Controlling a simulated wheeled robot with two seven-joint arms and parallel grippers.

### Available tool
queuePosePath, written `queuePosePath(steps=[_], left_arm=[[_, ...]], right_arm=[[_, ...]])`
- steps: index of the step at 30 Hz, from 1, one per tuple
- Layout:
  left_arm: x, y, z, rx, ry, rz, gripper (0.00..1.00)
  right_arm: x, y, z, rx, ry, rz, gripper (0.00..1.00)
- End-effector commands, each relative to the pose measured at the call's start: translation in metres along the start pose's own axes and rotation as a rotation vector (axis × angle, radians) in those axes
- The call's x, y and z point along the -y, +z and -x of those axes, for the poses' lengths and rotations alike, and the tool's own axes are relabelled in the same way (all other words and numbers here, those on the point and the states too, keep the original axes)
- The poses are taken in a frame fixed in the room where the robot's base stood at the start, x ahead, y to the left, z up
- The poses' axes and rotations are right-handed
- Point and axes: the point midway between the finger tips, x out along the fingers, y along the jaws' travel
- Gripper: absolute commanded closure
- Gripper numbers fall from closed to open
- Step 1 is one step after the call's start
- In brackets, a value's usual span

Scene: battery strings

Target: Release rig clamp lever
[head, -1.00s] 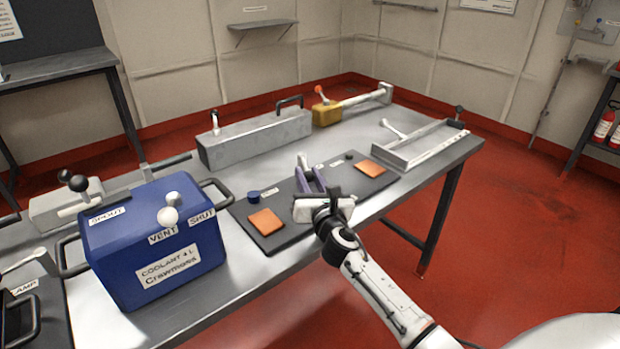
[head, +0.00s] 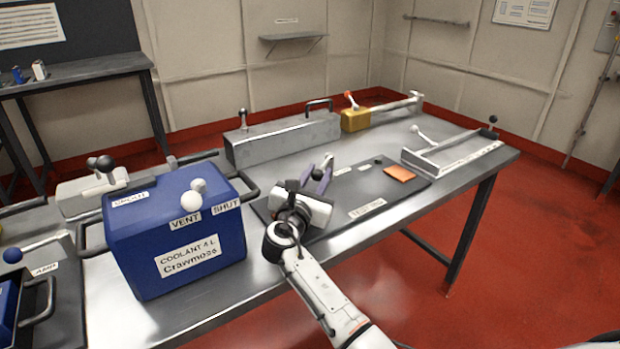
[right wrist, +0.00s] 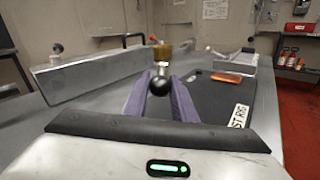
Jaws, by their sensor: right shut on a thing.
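The dark test rig plate (head: 412,194) lies on the table with a partly readable RIG label (right wrist: 238,116) in the right wrist view. My right gripper (head: 317,168) is over the plate's left part. Its purple fingers (right wrist: 160,90) are shut on a black ball knob (right wrist: 159,87) with a short metal stem, which I take as the rig clamp lever. The lever's base is hidden. An orange pad (head: 400,174) lies on the plate's right part. My left gripper is not in view.
A blue coolant box (head: 170,235) stands close to the left of my right gripper. A long grey block (head: 285,140) and a yellow block (head: 355,120) stand behind. A metal tray-like fixture (head: 455,155) is at right. The table front edge is clear.

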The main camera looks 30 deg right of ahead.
Motion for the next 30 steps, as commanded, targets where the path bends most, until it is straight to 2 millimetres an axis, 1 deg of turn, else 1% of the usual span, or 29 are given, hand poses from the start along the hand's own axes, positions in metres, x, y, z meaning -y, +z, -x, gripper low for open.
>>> queuePosePath(steps=[10, 11, 12, 14, 23, 26, 29, 30], left_arm=[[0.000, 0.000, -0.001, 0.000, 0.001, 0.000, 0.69], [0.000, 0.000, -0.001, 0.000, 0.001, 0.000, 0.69], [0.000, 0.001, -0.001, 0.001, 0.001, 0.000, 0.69], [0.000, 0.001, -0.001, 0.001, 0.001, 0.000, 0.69], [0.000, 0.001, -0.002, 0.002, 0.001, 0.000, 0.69], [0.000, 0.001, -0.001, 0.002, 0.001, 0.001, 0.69], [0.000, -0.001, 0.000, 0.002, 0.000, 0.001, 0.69], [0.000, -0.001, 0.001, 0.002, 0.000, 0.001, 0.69]], right_arm=[[0.000, -0.001, 0.000, -0.001, -0.002, -0.001, 1.00], [0.000, -0.001, 0.000, -0.001, -0.002, -0.001, 0.72], [0.000, -0.001, 0.000, -0.001, -0.002, -0.001, 0.66], [0.000, 0.000, 0.000, -0.001, -0.002, -0.001, 0.57], [0.000, 0.000, 0.001, -0.001, -0.001, -0.001, 0.57], [-0.001, 0.000, 0.009, -0.001, 0.000, -0.001, 0.57], [0.000, 0.000, 0.024, -0.002, 0.000, -0.001, 0.57], [0.000, -0.001, 0.032, -0.003, 0.001, -0.002, 0.57]])
